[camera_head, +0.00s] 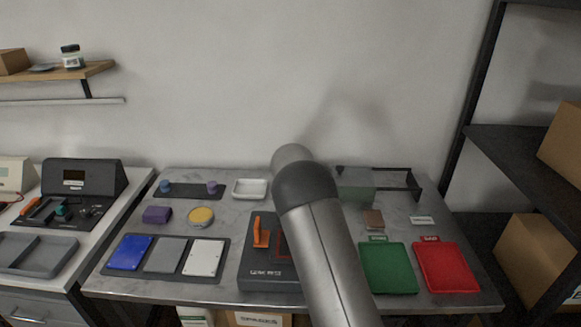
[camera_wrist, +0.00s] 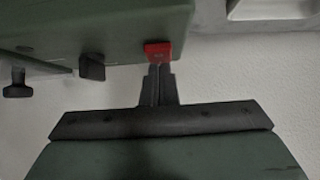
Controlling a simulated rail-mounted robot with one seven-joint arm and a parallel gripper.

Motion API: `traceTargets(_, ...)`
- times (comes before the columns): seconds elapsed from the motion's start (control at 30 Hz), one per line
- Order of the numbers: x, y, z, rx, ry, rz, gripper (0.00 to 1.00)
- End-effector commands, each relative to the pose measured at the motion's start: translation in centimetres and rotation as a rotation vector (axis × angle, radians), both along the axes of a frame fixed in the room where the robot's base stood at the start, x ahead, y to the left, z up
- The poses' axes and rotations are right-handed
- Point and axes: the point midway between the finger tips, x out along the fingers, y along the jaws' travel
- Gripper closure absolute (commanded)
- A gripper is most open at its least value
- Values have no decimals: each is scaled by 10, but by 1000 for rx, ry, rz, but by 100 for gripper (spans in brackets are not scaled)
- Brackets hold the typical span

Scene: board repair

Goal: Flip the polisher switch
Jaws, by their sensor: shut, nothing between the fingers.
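A green box-shaped machine (camera_wrist: 85,30), which looks like the polisher, fills the upper left of the wrist view. A small red switch (camera_wrist: 158,52) sits at its lower right corner. My gripper (camera_wrist: 159,70) is shut and empty, with its fingertips right at the red switch's lower edge; I cannot tell whether they touch it. In the head view, the greenish machine (camera_head: 355,184) stands at the back of the table, partly behind my arm. My arm hides the gripper and the switch there.
A black knob (camera_wrist: 92,67) and another dark knob (camera_wrist: 17,84) stick out left of my fingers. A white dish (camera_head: 250,189) stands left of my arm. A dark fixture with an orange clamp (camera_head: 261,232), a green tray (camera_head: 388,269) and a red tray (camera_head: 446,268) lie in front.

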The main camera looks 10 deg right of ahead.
Motion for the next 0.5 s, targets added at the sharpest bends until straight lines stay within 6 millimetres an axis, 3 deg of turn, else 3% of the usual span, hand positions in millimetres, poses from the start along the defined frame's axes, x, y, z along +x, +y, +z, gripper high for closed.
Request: traceTargets(0.5, 7, -1, 0, 4, 26, 0, 100)
